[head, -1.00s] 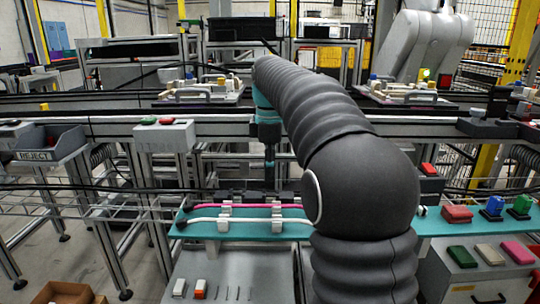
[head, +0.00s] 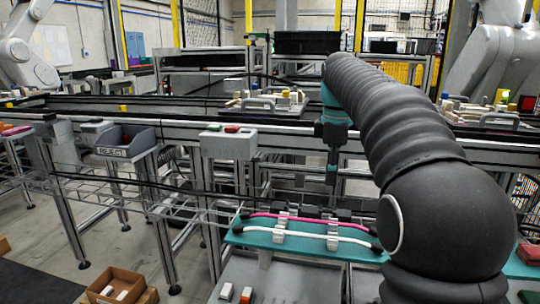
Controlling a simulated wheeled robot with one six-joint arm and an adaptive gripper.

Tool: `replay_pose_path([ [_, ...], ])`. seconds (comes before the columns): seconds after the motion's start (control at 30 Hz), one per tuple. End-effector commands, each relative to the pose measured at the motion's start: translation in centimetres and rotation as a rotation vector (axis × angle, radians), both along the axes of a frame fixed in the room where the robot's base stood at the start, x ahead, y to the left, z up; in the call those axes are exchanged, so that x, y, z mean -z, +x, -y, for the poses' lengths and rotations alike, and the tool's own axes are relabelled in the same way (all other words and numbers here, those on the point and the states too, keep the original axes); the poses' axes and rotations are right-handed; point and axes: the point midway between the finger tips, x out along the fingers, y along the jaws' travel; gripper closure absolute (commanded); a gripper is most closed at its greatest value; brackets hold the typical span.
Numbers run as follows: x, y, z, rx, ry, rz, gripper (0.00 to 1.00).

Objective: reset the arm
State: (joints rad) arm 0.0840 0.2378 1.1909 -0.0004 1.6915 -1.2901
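My arm, dark grey with ribbed sleeves, rises at the right of the head view and bends over toward the middle. My gripper (head: 332,178) hangs down from a teal wrist joint, pointing straight down. It appears behind and above the teal board (head: 262,242), apart from it. Its fingers are small and dark, so I cannot tell whether they are open or shut. I see nothing held in it. On the board a pink cable (head: 310,219) and a white cable (head: 320,236) run through light clips (head: 280,228).
A grey control box (head: 228,146) with red and green buttons sits on the conveyor rail left of my gripper. A grey REJECT bin (head: 124,145) stands further left. A cardboard box (head: 118,284) is on the floor. A loaded pallet (head: 270,106) sits on the line behind.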

Motion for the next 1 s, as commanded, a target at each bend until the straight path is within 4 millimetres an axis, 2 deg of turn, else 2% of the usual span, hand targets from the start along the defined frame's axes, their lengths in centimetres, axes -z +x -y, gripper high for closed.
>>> replay_pose_path([
  [0.17,-0.1,-4.2,-1.0,0.167,0.005,0.070,0.61],
  [0.47,2.4,-12.3,-2.5,0.505,0.054,0.202,0.61],
  [0.67,5.7,-17.8,-3.3,0.728,0.115,0.284,0.61],
  [0.8,8.7,-21.5,-3.7,0.880,0.172,0.335,0.61],
  [1.0,13.1,-25.8,-4.2,1.067,0.255,0.389,0.61],
])
